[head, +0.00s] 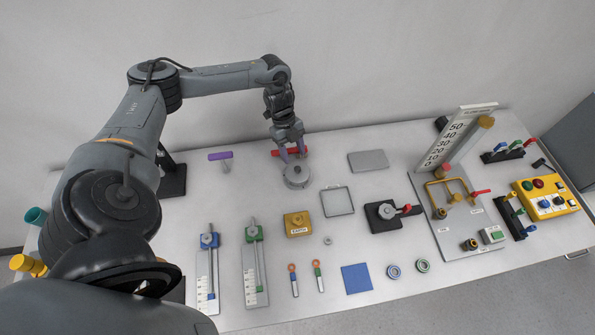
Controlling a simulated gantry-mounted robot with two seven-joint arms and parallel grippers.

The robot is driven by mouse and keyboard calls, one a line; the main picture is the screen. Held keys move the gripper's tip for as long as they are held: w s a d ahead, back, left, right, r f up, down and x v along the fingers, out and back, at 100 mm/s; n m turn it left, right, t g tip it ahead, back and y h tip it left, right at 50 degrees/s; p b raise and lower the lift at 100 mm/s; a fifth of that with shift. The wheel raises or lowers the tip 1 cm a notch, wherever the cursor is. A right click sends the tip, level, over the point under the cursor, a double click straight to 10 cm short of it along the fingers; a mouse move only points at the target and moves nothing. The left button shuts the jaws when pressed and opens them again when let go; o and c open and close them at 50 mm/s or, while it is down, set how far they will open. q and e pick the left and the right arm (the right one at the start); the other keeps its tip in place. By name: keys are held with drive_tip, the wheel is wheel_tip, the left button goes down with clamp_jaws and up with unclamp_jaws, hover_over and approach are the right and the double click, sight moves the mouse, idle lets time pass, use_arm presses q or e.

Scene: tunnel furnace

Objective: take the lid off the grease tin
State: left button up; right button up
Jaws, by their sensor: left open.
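A round grey metal tin with a small raised knob on top (297,178), which looks like the grease tin with its lid on, stands on the table left of the middle. My left gripper (293,154) points down just above and behind the tin, with its fingers apart. Nothing shows between the fingers except a red bar-shaped thing (277,152) behind them. Whether the fingertips touch the lid I cannot tell. My right gripper is not in view.
A purple-handled tool (221,156) lies left of the tin. A square frame (337,201) and a yellow box (297,223) are in front, a grey plate (368,160) to the right. A gauge board (452,150) and yellow control box (547,202) stand farther right.

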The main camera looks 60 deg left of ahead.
sight(297, 168)
use_arm(q)
drive_tip(key=shift+p+x, duration=0.4)
drive_tip(key=shift+x, duration=2.45)
clamp_jaws()
